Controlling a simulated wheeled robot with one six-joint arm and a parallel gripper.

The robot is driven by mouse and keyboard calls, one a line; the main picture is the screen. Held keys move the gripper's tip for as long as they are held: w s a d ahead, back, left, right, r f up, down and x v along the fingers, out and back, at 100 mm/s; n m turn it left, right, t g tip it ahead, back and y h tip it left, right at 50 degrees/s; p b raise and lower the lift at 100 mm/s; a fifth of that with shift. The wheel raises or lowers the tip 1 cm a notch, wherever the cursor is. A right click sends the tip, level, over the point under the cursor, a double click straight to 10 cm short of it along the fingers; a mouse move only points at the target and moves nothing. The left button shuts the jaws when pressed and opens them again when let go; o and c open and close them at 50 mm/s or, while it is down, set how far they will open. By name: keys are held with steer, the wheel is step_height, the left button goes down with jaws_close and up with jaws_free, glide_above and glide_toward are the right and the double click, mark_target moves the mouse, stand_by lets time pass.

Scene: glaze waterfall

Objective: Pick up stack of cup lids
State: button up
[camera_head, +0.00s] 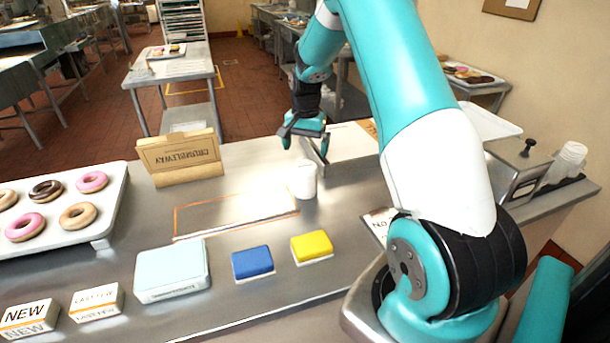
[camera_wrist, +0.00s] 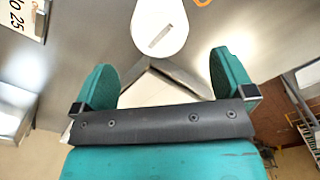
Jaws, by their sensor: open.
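A stack of white lid-like pieces (camera_head: 568,160) stands at the far right end of the counter, behind a metal box. A separate white cylindrical item (camera_head: 303,182) stands on the counter below my gripper (camera_head: 305,135); I cannot tell whether it is a cup or stacked lids. In the wrist view a white rounded item (camera_wrist: 160,25) with a grey slot-like mark lies beyond the fingertips.
An angled metal piece (camera_wrist: 172,78) lies close to my fingers. A cardboard box (camera_head: 180,160), donut tray (camera_head: 115,200), pale blue box (camera_head: 172,272), blue block (camera_head: 252,262) and yellow block (camera_head: 312,246) are on the counter. A metal box (camera_head: 515,170) stands right.

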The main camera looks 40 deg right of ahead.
mark_target(306, 165)
steer(key=shift+f+p, duration=1.7)
steer(key=shift+f, duration=2.15)
steer(key=c, duration=1)
